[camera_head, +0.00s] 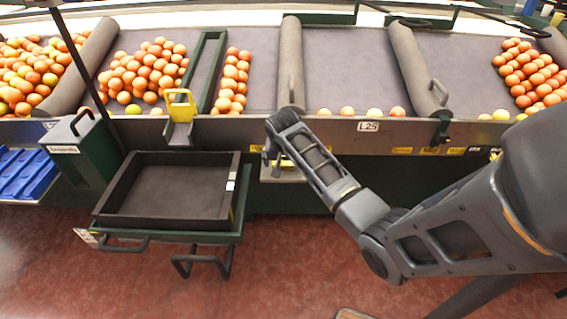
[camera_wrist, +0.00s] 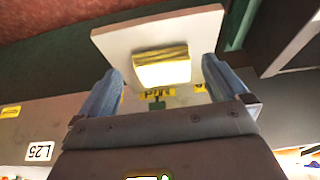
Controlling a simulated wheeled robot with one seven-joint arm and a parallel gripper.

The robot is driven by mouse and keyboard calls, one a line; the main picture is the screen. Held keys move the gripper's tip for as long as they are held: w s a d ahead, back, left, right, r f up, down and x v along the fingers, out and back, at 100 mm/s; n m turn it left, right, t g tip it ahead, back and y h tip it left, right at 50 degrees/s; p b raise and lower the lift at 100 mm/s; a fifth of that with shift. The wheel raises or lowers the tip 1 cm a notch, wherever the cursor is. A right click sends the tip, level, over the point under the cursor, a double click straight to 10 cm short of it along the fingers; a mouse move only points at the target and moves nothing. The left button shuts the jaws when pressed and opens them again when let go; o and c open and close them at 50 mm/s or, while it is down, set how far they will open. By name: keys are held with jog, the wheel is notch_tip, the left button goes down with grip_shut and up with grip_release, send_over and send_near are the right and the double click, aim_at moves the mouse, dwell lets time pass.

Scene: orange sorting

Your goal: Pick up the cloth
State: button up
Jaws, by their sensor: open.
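The cloth (camera_wrist: 162,66) looks like a small folded pad with a yellow edge and a pale face. It lies on a square, pale shelf (camera_wrist: 120,42) in the wrist view. My gripper (camera_wrist: 160,88) is open, with one blue-grey finger to each side of the cloth in the picture; I cannot tell whether the fingertips reach past it. Nothing is held. In the head view my gripper (camera_head: 271,160) is at the front of the conveyor, over the small shelf (camera_head: 275,178). The arm and gripper hide most of the cloth there.
The conveyor's front wall, with label L25 (camera_head: 368,126), stands close to my gripper. An empty dark tray (camera_head: 165,222) on a green stand is to the left. Oranges (camera_head: 145,70) lie in lanes behind the wall.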

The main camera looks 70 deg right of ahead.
aim_at(283, 163)
jog(key=shift+x, duration=1.4)
jog(key=c, duration=0.9)
